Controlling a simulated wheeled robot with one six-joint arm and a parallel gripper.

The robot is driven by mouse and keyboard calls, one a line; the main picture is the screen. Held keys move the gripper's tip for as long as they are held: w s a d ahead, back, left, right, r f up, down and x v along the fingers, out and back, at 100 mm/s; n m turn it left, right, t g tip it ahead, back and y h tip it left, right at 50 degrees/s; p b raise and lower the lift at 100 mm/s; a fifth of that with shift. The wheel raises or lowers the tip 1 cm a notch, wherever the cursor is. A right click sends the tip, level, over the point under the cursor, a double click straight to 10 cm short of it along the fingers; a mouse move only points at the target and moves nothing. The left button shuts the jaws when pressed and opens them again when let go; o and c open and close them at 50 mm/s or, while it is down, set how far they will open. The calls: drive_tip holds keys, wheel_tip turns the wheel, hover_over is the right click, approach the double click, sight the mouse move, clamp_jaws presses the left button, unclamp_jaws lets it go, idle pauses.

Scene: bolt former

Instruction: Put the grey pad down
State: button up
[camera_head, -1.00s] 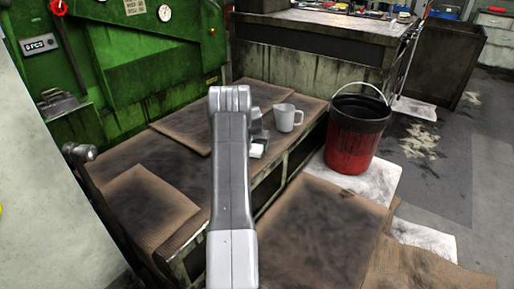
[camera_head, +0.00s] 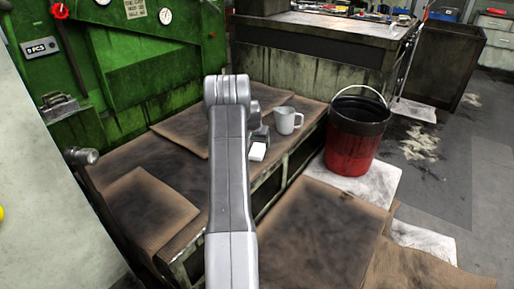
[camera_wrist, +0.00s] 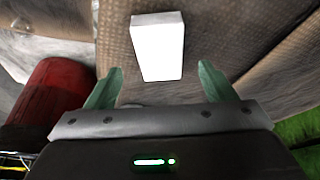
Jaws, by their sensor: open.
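The grey pad, a small pale block that looks almost white (camera_head: 257,152), lies on the cardboard-covered bench near its front edge, partly beside my arm. In the wrist view the pad (camera_wrist: 158,48) lies flat on brown cardboard, just beyond the fingertips. My gripper (camera_wrist: 159,72) is open, with its two green fingers apart and nothing held between them. The pad looks clear of both fingers. In the head view my arm hides much of the gripper.
A white mug (camera_head: 288,120) stands on the bench just behind and right of the pad. A red bucket with a black rim (camera_head: 352,145) stands on the floor to the right. The green machine (camera_head: 130,70) rises behind the bench. The cardboard (camera_head: 150,205) at left is clear.

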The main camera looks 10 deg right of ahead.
sight(257, 150)
drive_tip(key=v, duration=0.6)
drive_tip(key=shift+s+r+p, duration=0.2)
drive_tip(key=shift+r+p, duration=0.1)
drive_tip(key=shift+p, duration=0.1)
drive_tip(key=b+x, duration=0.2)
drive_tip(key=x, duration=1)
drive_tip(key=shift+w+f, duration=0.15)
drive_tip(key=shift+f, duration=0.25)
wheel_tip(257, 150, up, 3)
drive_tip(key=shift+a+r+p, duration=0.1)
drive_tip(key=shift+p, duration=0.25)
drive_tip(key=shift+r, duration=0.55)
drive_tip(key=shift+f, duration=0.1)
